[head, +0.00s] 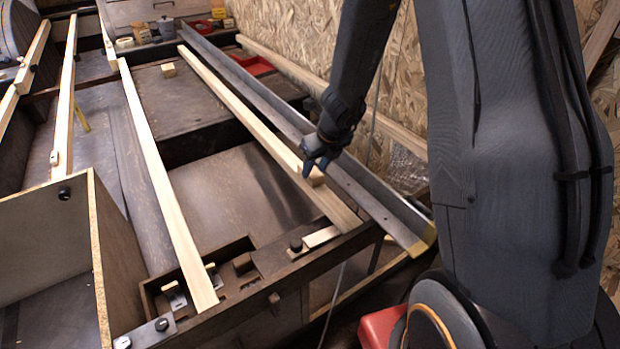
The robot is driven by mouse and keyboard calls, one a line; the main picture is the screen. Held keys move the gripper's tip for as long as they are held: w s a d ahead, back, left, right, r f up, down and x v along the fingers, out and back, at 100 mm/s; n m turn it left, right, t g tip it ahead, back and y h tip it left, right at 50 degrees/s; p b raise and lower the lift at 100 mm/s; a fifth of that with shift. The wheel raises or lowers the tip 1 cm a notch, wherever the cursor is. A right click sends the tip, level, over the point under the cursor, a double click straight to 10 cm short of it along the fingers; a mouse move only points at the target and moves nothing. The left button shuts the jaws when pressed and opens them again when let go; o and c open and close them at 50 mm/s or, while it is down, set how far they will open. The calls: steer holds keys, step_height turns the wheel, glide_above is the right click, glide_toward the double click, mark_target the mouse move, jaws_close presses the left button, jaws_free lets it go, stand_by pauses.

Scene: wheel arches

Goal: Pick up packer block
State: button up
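A small pale wooden block (315,177) sits at my gripper, on or just above the long pale timber rail (255,122). Another small pale block (168,69) lies alone on the dark panel at the back. I cannot tell which one is the packer block.
A grey metal channel (365,190) runs beside the rail on the right. A second timber rail (160,175) crosses the bench on the left. An open plywood box (97,250) stands front left. A red tray (252,66) and small containers are at the back.

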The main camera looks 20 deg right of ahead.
steer(key=shift+b+x, duration=0.45)
steer(key=shift+x, duration=0.6)
steer(key=c, duration=0.7)
steer(key=shift+r, duration=0.1)
